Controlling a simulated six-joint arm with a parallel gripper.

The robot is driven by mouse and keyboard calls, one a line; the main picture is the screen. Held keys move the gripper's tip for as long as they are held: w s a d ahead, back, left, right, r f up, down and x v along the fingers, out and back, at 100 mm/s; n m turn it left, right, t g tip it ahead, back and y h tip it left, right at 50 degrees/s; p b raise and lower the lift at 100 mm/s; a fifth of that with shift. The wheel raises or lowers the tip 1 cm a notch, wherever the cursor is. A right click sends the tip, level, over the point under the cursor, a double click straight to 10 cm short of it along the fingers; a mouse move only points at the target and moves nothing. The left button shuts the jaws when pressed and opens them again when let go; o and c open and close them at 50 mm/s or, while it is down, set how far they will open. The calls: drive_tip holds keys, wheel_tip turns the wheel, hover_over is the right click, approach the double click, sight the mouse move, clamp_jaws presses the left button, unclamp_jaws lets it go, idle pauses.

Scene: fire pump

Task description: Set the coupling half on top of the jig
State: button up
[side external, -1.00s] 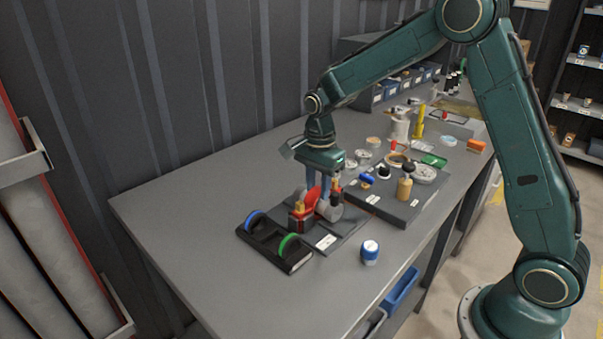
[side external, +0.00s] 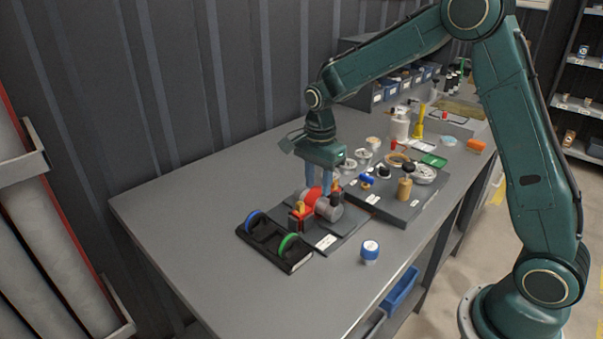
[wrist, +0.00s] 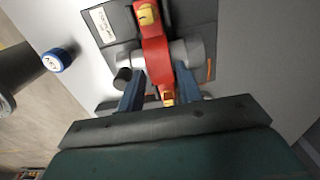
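A grey cylindrical piece (side external: 329,209) lies on a dark board with a red curved part (side external: 312,197) across its middle; I take the grey piece for the coupling half, but cannot be sure. A red block (side external: 299,223) with a yellow top stands at its near side, seemingly part of the jig. In the wrist view the red part (wrist: 157,60) runs between my fingers, with grey cylinder ends (wrist: 190,52) either side. My gripper (side external: 319,192) points down over it. Its blue fingers stand apart, one each side of the red part, with no clear grip. The contact underneath is hidden.
A black rack (side external: 266,249) with a blue and a green ring lies to the left. A blue-capped jar (side external: 370,251) stands in front. A raised grey platform (side external: 414,208) with several small parts is to the right. The table's front left is clear.

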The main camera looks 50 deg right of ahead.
drive_tip(key=shift+r, duration=0.65)
drive_tip(key=shift+r, duration=0.35)
drive_tip(key=shift+r, duration=0.2)
drive_tip(key=shift+o, duration=0.5)
drive_tip(key=o, duration=0.5)
drive_tip(key=shift+o, duration=0.2)
drive_tip(key=shift+o, duration=0.8)
